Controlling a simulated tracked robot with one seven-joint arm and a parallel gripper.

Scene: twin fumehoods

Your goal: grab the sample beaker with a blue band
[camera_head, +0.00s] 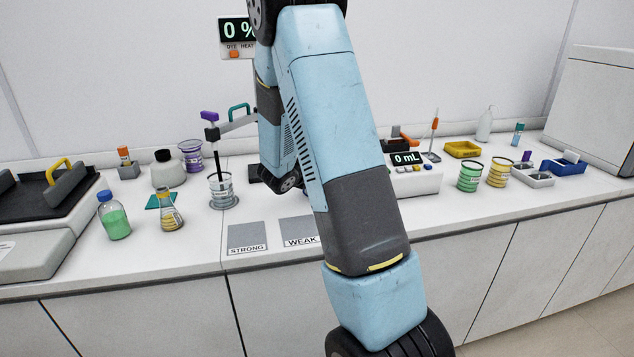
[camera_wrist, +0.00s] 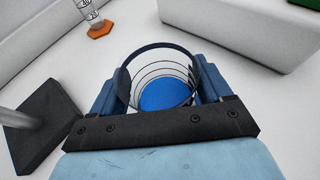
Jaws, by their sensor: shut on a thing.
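In the wrist view a clear beaker (camera_wrist: 165,94) with a dark blue rim band and a blue bottom or contents stands between the fingers. My gripper (camera_wrist: 158,88) is shut on it, with one blue finger on each side of its wall. In the head view my arm hides both the gripper and this beaker. Green (camera_head: 469,178) and yellow (camera_head: 498,173) beakers stand at the right.
A white device reading 0 mL (camera_head: 414,178) stands right of my arm. In the wrist view a dark stand base (camera_wrist: 38,125) is left of the gripper, and a cylinder with an orange foot (camera_wrist: 101,30) is above. STRONG (camera_head: 247,238) and WEAK (camera_head: 298,230) pads lie clear.

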